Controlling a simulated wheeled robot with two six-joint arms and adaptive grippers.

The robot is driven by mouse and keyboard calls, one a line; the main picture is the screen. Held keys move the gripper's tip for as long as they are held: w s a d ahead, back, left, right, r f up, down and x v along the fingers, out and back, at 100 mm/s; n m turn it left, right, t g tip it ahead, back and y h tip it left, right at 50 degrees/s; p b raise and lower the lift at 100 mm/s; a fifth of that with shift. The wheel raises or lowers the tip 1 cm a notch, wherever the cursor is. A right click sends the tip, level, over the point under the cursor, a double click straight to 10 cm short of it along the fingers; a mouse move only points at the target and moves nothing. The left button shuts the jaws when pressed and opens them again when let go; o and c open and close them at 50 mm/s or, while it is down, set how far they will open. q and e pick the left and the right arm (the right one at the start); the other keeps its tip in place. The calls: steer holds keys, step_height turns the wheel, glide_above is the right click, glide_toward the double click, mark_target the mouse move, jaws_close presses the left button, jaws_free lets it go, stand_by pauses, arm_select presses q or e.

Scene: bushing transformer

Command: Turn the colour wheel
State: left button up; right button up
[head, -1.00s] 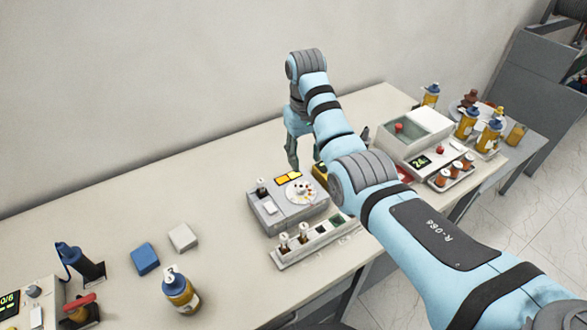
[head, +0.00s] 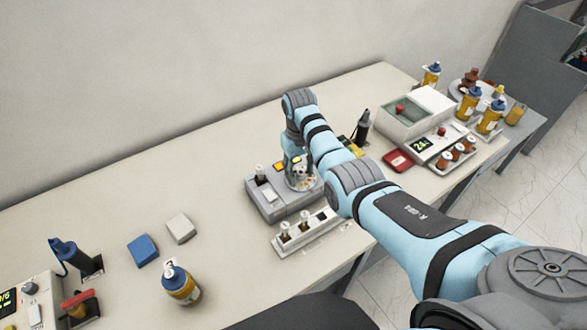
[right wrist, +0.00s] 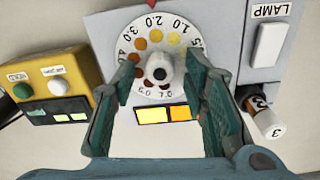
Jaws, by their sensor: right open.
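The colour wheel (right wrist: 135,40) is a white dial with printed numbers and yellow to brown dots, on the face of a grey comparator box (head: 275,209). My right gripper (right wrist: 160,78) is open, with one finger on each side of the knob in the right wrist view. I cannot tell whether either finger touches it. In the head view my right gripper (head: 297,164) points down over the wheel (head: 303,184) and partly hides it. My left gripper is not in view.
A lamp switch (right wrist: 269,43) and a capped vial (right wrist: 267,123) sit right of the wheel. A yellow box with buttons (right wrist: 50,85) is at the left. A vial rack (head: 306,232) stands in front of the comparator. Bottles and a blue block (head: 142,250) stand farther left.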

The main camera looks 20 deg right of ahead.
steer(key=shift+s+r, duration=0.15)
steer(key=shift+s, duration=0.1)
steer(key=shift+s+r, duration=0.1)
jaws_close()
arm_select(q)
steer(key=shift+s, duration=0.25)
arm_select(e)
steer(key=shift+m, duration=0.3)
steer(key=m, duration=0.2)
steer(key=shift+m, duration=2.2)
